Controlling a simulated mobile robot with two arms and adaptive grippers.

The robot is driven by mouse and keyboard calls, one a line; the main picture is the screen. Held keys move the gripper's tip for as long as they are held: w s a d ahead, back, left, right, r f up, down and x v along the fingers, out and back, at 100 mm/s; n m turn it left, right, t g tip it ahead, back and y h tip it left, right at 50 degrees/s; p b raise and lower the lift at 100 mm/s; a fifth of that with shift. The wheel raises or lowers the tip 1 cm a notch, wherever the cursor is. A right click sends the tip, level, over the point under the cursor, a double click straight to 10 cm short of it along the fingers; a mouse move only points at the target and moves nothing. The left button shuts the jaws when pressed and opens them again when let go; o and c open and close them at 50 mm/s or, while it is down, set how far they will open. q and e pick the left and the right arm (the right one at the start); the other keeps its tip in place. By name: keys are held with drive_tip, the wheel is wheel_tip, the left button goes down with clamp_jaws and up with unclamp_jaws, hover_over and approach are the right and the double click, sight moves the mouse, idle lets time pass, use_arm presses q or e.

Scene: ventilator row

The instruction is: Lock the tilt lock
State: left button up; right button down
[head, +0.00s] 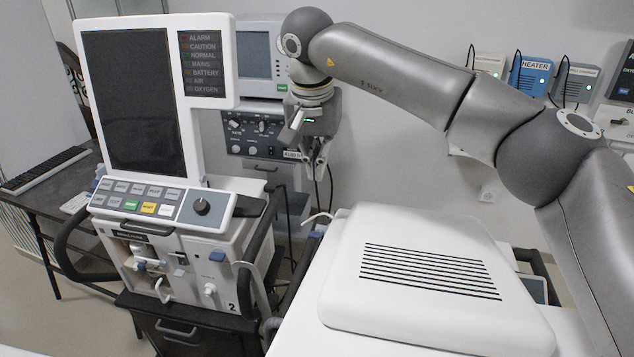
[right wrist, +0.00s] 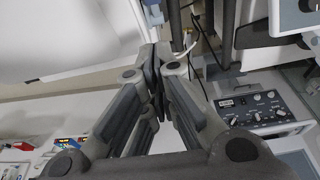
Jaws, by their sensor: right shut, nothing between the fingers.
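The ventilator nearest me has a large dark screen (head: 128,100) in a white frame, above a slanted button panel (head: 150,203) with a round knob. I cannot make out a part that is clearly the tilt lock; the back of the screen is hidden. My right gripper (head: 316,172) points down to the right of the screen, apart from it, in front of the wall. In the right wrist view its fingers (right wrist: 155,62) meet at the tips and hold nothing. My left gripper is not in view.
A second ventilator (head: 259,55) stands behind; its control panel (right wrist: 255,109) shows in the right wrist view. A white slatted cover (head: 430,270) fills the front right. A keyboard (head: 45,168) lies on a dark desk at the left. A blue heater box (head: 530,76) hangs on the wall.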

drive_tip(key=p, duration=0.3)
hover_over(317, 231)
drive_tip(key=w, duration=0.2)
drive_tip(key=x, duration=0.2)
drive_tip(key=s+x, duration=0.1)
drive_tip(key=x, duration=0.5)
drive_tip(key=shift+s+d+f, duration=0.1)
drive_tip(key=shift+s+f, duration=0.2)
drive_tip(key=shift+s, duration=0.05)
drive_tip(key=f, duration=0.1)
drive_tip(key=s+f, duration=0.1)
drive_tip(key=f+p, duration=0.1)
drive_tip(key=shift+s+a, duration=0.25)
drive_tip(key=shift+s, duration=0.15)
drive_tip(key=shift+s+f, duration=0.1)
drive_tip(key=shift+f, duration=0.2)
